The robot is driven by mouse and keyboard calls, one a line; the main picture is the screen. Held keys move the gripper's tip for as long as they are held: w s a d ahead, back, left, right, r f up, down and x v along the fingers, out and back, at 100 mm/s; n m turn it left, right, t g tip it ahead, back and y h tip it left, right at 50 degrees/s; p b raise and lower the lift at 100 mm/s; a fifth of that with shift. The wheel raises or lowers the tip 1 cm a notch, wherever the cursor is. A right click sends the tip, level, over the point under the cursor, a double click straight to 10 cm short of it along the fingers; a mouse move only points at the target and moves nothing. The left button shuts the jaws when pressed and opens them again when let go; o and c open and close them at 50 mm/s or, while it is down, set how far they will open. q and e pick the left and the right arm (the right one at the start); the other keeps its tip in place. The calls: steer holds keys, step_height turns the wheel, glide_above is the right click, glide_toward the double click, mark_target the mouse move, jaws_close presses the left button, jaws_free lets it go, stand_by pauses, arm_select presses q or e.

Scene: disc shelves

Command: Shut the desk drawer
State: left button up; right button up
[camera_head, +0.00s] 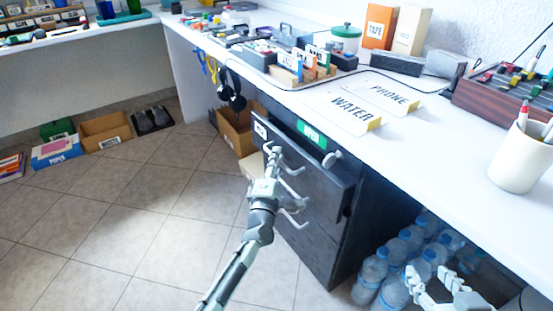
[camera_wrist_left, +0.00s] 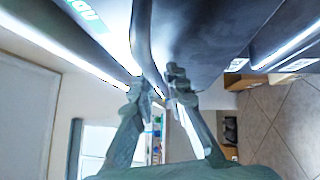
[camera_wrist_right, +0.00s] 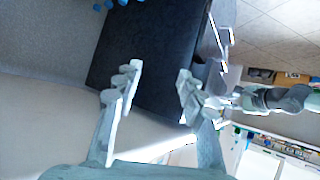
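The dark desk drawer (camera_head: 311,174) under the white desktop stands out from its cabinet, with its front edge tilted across the view. My left gripper (camera_head: 283,180) is at the drawer's front. In the left wrist view its fingers (camera_wrist_left: 160,92) are apart, with a dark curved edge of the drawer between them; contact is unclear. My right gripper (camera_head: 432,290) is low at the right, away from the drawer. In the right wrist view its fingers (camera_wrist_right: 157,95) are apart and empty.
Several water bottles (camera_head: 395,265) stand under the desk, right of the cabinet. A cardboard box (camera_head: 236,132) and hanging headphones (camera_head: 231,92) are left of it. A white cup (camera_head: 519,160) with pens stands near the desk edge. The tiled floor (camera_head: 130,220) at left is clear.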

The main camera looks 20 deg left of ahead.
mark_target(289, 155)
arm_select(q)
jaws_close()
steer(key=w+d, duration=0.1)
steer(key=w+d+b, duration=0.1)
steer(key=w, duration=0.1)
steer(key=shift+w+d, duration=0.2)
steer(key=shift+d, duration=0.1)
steer(key=shift+r, duration=0.1)
arm_select(e)
steer(key=w+a+r+t+y, duration=0.2)
steer(key=a+r+t, duration=0.1)
steer(key=r, duration=0.3)
steer(key=shift+a, duration=0.65)
arm_select(q)
steer(key=shift+w+d, duration=0.1)
arm_select(e)
steer(key=shift+w, duration=0.1)
arm_select(q)
steer(key=shift+o, duration=2.3)
jaws_free()
steer(key=shift+o, duration=0.4)
arm_select(e)
steer(key=shift+f, duration=0.1)
